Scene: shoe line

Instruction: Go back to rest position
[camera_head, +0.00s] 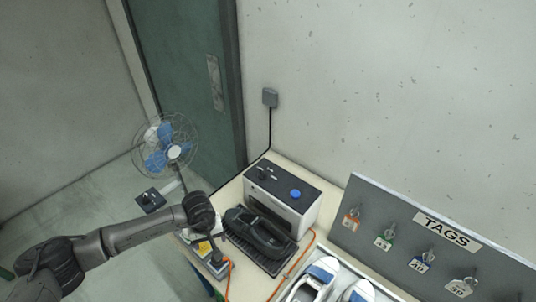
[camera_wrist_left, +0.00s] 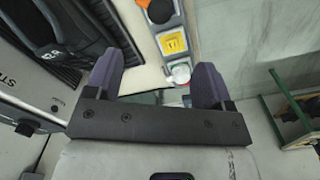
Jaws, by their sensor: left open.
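My left arm comes in from the left in the head view, its wrist over the left end of the workbench. My left gripper (camera_wrist_left: 160,65) shows clearly in the left wrist view, with its two purple fingers wide apart and nothing between them. A grey control strip with a yellow switch (camera_wrist_left: 172,43) and a red-and-white button (camera_wrist_left: 180,72) lies beyond the fingers. In the head view the fingers are hard to make out against the strip. My right gripper is in neither view.
A black shoe (camera_head: 258,234) sits on a dark rack before a white machine with a blue knob (camera_head: 295,193). White sneakers (camera_head: 318,279) lie in a box. A tags board (camera_head: 378,205) stands at right. A fan (camera_head: 166,146) stands left, by open floor.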

